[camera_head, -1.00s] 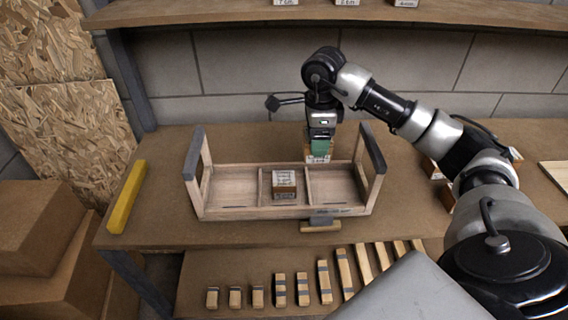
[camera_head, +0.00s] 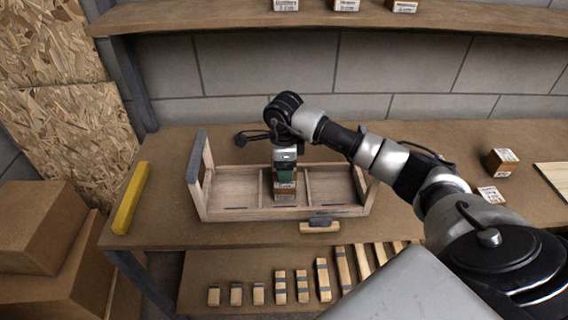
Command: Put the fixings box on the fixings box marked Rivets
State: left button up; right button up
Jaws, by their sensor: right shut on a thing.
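My right gripper (camera_head: 286,171) points down over the middle compartment of the wooden tote (camera_head: 232,185). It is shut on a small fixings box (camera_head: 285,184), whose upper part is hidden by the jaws. Directly below it, a second fixings box (camera_head: 285,196) stands in the middle compartment. The two look lined up one above the other; I cannot tell whether they touch. The lettering is too small to read, so I cannot confirm which is marked Rivets. My left gripper is not in view.
The tote's side compartments look empty. A yellow bar (camera_head: 130,198) lies at the bench's left. Fixings boxes (camera_head: 501,162) stand at the right, and several (camera_head: 346,5) on the upper shelf. Wooden blocks (camera_head: 281,287) line the lower shelf. A small block (camera_head: 320,226) lies before the tote.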

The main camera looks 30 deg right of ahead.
jog(key=o, duration=0.6)
jog(key=shift+f, duration=0.15)
jog(key=o, duration=0.5)
jog(key=shift+r, duration=0.35)
notch_tip(320, 180, up, 12)
jog(key=b, duration=0.1)
jog(key=shift+b, duration=0.4)
jog(key=shift+f, duration=0.15)
